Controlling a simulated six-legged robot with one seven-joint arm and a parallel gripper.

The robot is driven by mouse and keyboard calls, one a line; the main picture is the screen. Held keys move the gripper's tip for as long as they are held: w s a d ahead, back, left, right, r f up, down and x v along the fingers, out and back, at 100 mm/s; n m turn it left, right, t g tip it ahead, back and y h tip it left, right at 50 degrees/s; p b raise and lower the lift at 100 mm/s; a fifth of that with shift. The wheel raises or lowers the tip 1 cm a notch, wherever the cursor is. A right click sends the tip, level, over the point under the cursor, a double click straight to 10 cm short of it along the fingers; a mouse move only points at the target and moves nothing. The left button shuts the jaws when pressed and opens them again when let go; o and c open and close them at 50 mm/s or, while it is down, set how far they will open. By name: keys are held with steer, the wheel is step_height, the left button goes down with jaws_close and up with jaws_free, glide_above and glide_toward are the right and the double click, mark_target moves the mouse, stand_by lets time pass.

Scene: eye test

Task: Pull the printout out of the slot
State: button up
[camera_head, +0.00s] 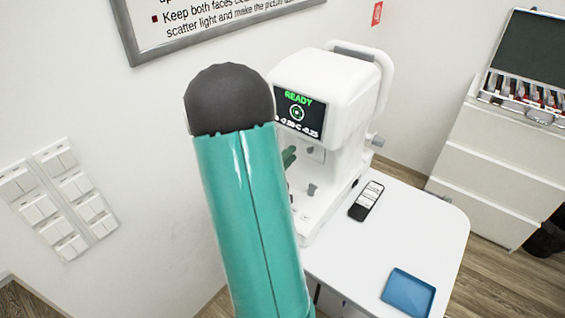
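The white eye-test machine (345,85) stands on the white table, its screen (298,113) lit with "READY" in green. My teal arm link with a dark cap rises in front of it and hides its left and lower left parts. A small dark green part, which looks like the end of my gripper (289,157), shows just past the arm, in front of the machine below the screen. Its fingers are mostly hidden, so I cannot tell if they are open or shut. I cannot make out the printout or its slot.
On the white table (340,255), a black remote-like device (366,200) lies right of the machine and a blue tray (408,293) sits near the front right. A white drawer cabinet (500,160) with an open lens case (525,95) stands at right. Switches (60,200) line the left wall.

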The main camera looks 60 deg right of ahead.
steer(key=s+d, duration=0.1)
steer(key=d, duration=0.5)
steer(key=shift+d+r, duration=0.2)
steer(key=shift+d, duration=0.05)
jaws_close()
steer(key=shift+a, duration=0.15)
steer(key=w+a, duration=0.1)
steer(key=a, duration=0.6)
stand_by(0.9)
steer(key=shift+w+a, duration=0.1)
